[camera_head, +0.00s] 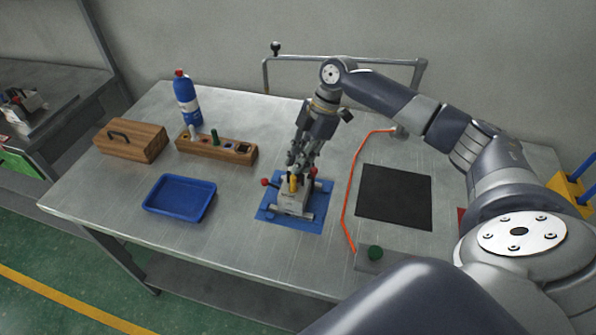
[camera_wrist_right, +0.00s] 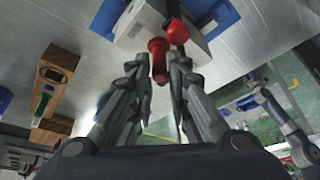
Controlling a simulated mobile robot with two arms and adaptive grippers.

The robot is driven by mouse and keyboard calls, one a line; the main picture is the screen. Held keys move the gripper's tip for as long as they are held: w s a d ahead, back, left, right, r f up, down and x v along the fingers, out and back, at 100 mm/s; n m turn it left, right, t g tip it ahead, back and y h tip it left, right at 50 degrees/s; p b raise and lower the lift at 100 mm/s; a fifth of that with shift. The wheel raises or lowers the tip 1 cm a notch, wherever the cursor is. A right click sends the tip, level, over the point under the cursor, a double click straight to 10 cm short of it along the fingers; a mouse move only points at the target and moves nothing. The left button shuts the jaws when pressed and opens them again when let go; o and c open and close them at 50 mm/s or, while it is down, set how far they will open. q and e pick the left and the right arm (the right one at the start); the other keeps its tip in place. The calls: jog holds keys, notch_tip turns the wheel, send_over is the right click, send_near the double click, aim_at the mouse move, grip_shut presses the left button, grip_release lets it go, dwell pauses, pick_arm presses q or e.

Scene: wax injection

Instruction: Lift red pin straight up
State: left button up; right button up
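The red pin (camera_wrist_right: 158,58) shows in the right wrist view, with a round red head and a shaft running between my right gripper's fingers. My right gripper (camera_wrist_right: 160,72) has its fingers apart, one on each side of the pin; I see no clear contact. In the head view the right gripper (camera_head: 298,163) points down at the back of the grey mold (camera_head: 292,203), which lies on a blue mat (camera_head: 310,222). A yellow pin (camera_head: 293,183) stands on the mold. Red ball knobs (camera_head: 264,182) stick out at its sides. The gripper hides part of the mold. My left gripper is out of view.
A wooden rack (camera_head: 230,153) with a green pin (camera_head: 215,138), a blue tray (camera_head: 180,198), a wooden box (camera_head: 131,141) and a blue bottle (camera_head: 187,100) stand left. A black mat (camera_head: 394,197) and orange cable (camera_head: 347,200) lie right. A metal rail (camera_head: 345,59) runs behind.

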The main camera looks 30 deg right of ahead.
jog(key=shift+s+a+f, duration=0.1)
jog(key=shift+s+f, duration=0.05)
jog(key=shift+f, duration=0.05)
grip_shut()
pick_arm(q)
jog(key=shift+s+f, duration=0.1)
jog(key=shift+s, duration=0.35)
